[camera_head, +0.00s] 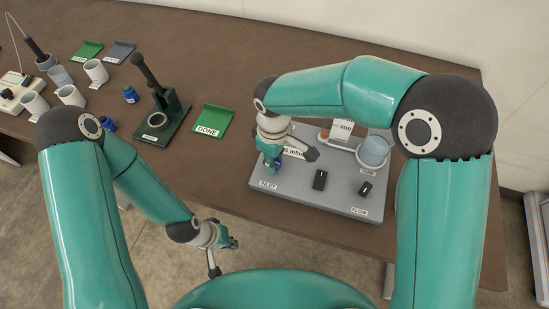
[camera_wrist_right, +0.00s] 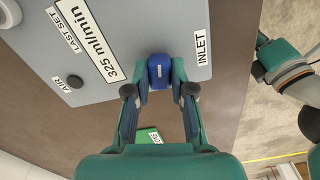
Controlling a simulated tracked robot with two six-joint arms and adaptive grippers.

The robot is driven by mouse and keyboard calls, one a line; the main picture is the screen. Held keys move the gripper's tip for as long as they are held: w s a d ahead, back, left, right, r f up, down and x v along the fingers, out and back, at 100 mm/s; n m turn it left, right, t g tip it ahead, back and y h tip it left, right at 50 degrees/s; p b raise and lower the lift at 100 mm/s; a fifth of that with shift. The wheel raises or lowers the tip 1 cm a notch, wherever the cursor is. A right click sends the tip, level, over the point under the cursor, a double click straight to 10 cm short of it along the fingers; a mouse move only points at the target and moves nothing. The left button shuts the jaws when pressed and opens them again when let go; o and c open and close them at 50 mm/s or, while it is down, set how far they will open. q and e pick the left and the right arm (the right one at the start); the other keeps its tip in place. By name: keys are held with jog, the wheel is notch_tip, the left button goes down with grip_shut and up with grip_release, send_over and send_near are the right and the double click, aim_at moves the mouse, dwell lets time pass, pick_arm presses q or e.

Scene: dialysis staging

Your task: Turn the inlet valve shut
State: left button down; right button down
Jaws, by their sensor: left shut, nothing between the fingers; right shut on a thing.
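The inlet valve is a blue knob (camera_wrist_right: 160,66) with a short white mark, beside the INLET label (camera_wrist_right: 202,46) on the grey panel (camera_wrist_right: 145,22). My right gripper (camera_wrist_right: 160,86) is shut on the knob, one finger on each side. In the head view my right gripper (camera_head: 271,161) points down at the panel's left end, and only a bit of the blue knob (camera_head: 280,163) shows past it. My left gripper (camera_head: 231,243) is shut and empty, low in front of the table edge, away from the panel.
A green DONE tray (camera_head: 212,121) and a dark press-like stand (camera_head: 163,118) are to the left. Cups (camera_head: 96,71) stand farther left.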

jog(key=shift+n, duration=1.2)
jog(key=c, duration=1)
grip_release()
notch_tip(320, 180, up, 12)
